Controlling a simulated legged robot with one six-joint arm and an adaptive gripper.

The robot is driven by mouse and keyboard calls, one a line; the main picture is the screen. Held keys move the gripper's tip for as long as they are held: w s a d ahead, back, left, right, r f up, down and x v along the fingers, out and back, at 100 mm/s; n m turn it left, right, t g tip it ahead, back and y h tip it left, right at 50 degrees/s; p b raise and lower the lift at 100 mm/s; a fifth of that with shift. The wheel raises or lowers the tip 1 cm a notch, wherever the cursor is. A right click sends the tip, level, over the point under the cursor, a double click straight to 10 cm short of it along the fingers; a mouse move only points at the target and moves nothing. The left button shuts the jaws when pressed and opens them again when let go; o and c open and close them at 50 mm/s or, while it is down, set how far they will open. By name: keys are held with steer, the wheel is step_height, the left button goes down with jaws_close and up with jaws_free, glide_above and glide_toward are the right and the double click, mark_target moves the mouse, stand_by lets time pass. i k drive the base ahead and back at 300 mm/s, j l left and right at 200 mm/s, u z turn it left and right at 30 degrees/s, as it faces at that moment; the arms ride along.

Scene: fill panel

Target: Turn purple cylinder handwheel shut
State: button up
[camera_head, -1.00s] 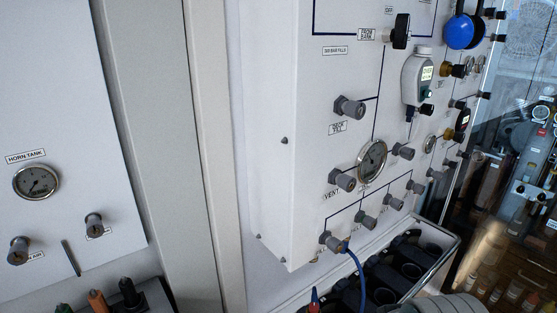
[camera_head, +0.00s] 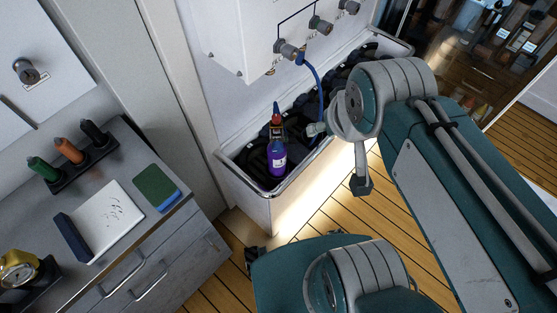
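The purple cylinder (camera_head: 277,163) stands upright in the near left part of the white trough below the panel. Its top has a red and dark fitting with a blue tip (camera_head: 276,107). The handwheel cannot be clearly made out at this size. My gripper (camera_head: 339,157) is to the right of the cylinder, apart from it in the picture. Its two fingers are spread, one pointing left towards the trough and one pointing down. I see nothing between them.
A blue hose (camera_head: 320,86) hangs from the panel (camera_head: 232,42) close to my gripper. Dark holders and the trough's metal rim (camera_head: 291,183) surround the cylinder. A counter (camera_head: 140,235) with a white pad and green block is at left. Wooden floor (camera_head: 310,215) lies in front.

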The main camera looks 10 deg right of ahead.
mark_target(291, 138)
steer(key=k+l+u, duration=0.25)
steer(key=l, duration=0.15)
steer(key=l+u, duration=0.2)
steer(key=l, duration=0.15)
steer(key=k+l+u, duration=0.25)
steer(key=i+l, duration=0.05)
steer(key=l, duration=0.05)
